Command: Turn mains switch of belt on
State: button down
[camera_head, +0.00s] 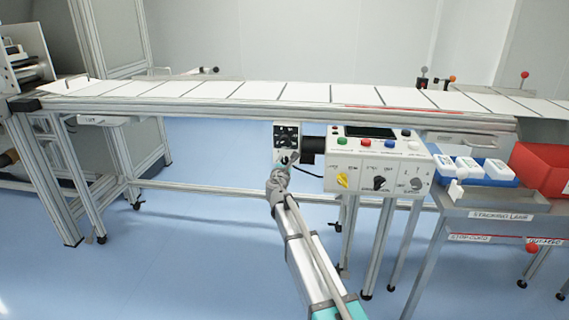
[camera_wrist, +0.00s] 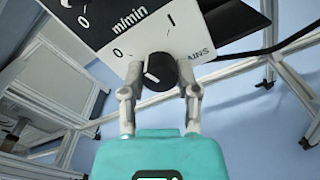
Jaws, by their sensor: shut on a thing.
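The belt's mains switch is a black rotary knob (camera_wrist: 166,75) on a white panel lettered MAINS, with marks 0 at left and I at upper right. A white line shows on the knob's left part; I cannot tell exactly which mark it points to. My gripper (camera_wrist: 160,69) is shut on the knob, one finger on each side. In the head view, the small control box (camera_head: 287,136) hangs under the conveyor belt (camera_head: 260,91), and my gripper (camera_head: 289,162) is at its lower edge, hiding the mains knob.
A larger control panel (camera_head: 385,170) with colored buttons and a yellow knob (camera_head: 343,180) stands close to the right. A table at right holds white containers and a red bin (camera_head: 540,168). Frame legs stand below the belt; the blue floor at left is clear.

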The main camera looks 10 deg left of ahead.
jog(key=m, duration=1.2)
dwell(0.4)
jog(key=shift+c, duration=1.7)
grip_release()
jog(key=s, duration=1.2)
jog(key=shift+a, duration=0.2)
